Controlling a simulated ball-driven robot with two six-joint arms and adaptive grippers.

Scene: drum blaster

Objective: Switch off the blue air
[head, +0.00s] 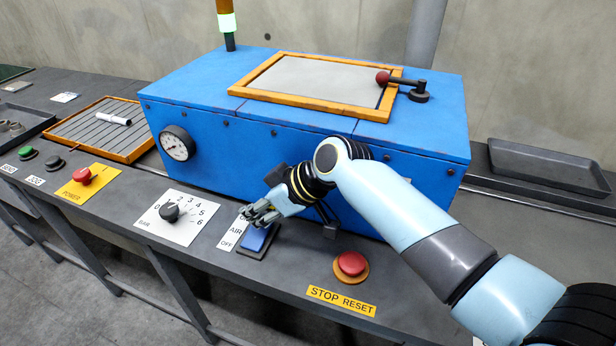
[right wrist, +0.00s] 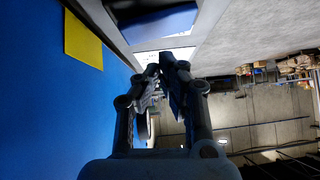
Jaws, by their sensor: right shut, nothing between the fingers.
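The air switch is a blue rocker (head: 258,240) in a dark frame on the grey front ledge, next to a white label (head: 233,234) reading AIR and OFF. My right gripper (head: 251,216) is shut and empty, with its fingertips just above the rocker's far end; I cannot tell whether they touch it. The hand hides the top of the label and part of the rocker. In the right wrist view the closed fingertips (right wrist: 164,68) meet near the middle, with white and blue patches beyond them. My left gripper is not in view.
The big blue blaster cabinet (head: 225,150) stands behind the switch. A white dial plate (head: 180,230) lies to the left, and a red stop button (head: 351,264) to the right. A red power button (head: 82,176) is farther left.

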